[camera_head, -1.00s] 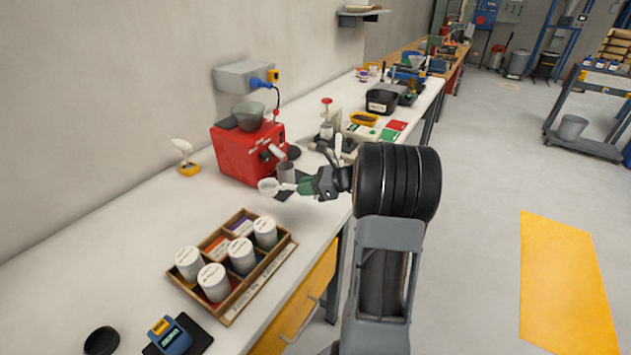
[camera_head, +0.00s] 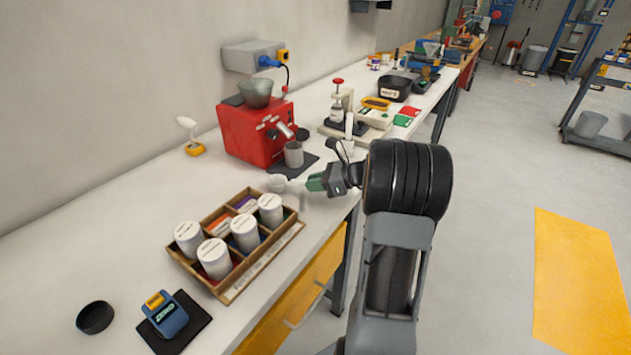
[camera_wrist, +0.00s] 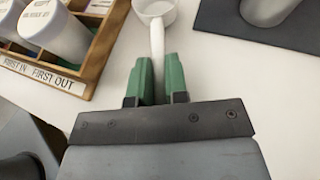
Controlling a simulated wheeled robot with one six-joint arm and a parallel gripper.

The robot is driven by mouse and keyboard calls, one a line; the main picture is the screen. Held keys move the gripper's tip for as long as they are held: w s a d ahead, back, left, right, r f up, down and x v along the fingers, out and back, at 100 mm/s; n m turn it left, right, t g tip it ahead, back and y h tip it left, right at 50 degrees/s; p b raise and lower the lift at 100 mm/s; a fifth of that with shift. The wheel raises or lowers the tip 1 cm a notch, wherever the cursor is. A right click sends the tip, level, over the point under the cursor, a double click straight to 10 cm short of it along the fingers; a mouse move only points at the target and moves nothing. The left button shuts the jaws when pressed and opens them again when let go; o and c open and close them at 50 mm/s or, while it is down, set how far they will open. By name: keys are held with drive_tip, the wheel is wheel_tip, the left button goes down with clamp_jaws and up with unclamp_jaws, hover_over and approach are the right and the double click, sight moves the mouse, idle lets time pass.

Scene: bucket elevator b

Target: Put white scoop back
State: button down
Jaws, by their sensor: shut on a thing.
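The white scoop (camera_head: 278,183) is held by its handle in my gripper (camera_head: 312,184), its bowl pointing left, near the right end of the wooden tray. In the wrist view the scoop (camera_wrist: 157,28) runs away from me between the green fingers of my gripper (camera_wrist: 157,75), which are shut on its handle. The bowl is cut off by the top edge there. Whether it touches the bench cannot be told. A white scoop-like piece (camera_head: 186,124) stands upright on a yellow base (camera_head: 195,149) by the wall, left of the red machine.
The red machine (camera_head: 245,135) has a grey cup (camera_head: 293,154) on a dark mat (camera_head: 305,168) behind my gripper. The wooden tray (camera_head: 237,292) holds several white canisters (camera_head: 214,258). A blue device (camera_head: 165,315) sits front left. The bench between tray and wall is clear.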

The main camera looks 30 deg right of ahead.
drive_tip(key=shift+f, duration=0.65)
idle(0.4)
drive_tip(key=c, duration=1.1)
unclamp_jaws()
drive_tip(key=shift+o, duration=0.2)
